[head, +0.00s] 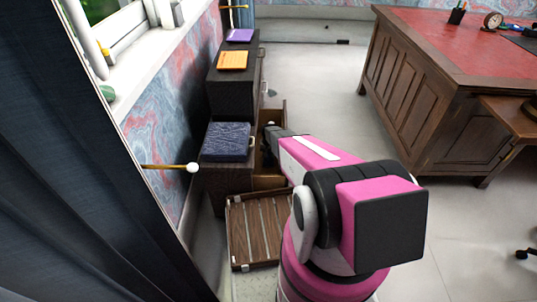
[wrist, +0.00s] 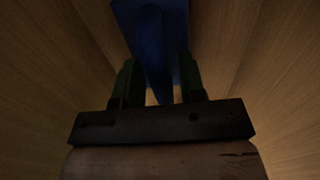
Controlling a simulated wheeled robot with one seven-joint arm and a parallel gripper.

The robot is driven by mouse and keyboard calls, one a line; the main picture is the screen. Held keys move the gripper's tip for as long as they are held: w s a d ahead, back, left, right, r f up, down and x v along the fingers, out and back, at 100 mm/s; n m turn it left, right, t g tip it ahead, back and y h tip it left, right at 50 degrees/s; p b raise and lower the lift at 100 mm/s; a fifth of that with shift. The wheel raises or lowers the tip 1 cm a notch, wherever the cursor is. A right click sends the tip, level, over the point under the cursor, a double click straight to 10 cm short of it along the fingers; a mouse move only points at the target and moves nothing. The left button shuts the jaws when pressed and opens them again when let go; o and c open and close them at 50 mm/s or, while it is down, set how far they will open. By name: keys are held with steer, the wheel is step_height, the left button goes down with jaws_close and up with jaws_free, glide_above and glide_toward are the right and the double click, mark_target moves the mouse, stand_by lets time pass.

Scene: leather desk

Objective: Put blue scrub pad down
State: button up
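In the wrist view, a dark blue pad (wrist: 152,30) lies between the two fingers of my gripper (wrist: 160,76). Blue fills the space between the fingertips, and the gripper looks shut on it. The view is dim, so the pad's far end and whether it touches a surface cannot be told. Wooden walls surround it on both sides. In the head view, the end of my arm reaches into an open drawer (head: 262,158) of the dark cabinet; the fingers and pad cannot be made out there.
A dark blue patterned box or book (head: 228,141) lies on the near cabinet top. An orange item (head: 233,60) and a purple item (head: 240,35) lie on the farther cabinet. A slatted wooden panel (head: 254,228) is below. A red-topped desk (head: 470,38) stands right, with clear floor between.

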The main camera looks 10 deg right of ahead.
steer(key=shift+r, duration=0.15)
step_height(320, 180, up, 12)
steer(key=s+r+n, duration=0.2)
steer(key=s+r, duration=1.9)
steer(key=s, duration=0.5)
steer(key=shift+s+r, duration=0.15)
steer(key=shift+r, duration=0.25)
steer(key=shift+o, duration=0.5)
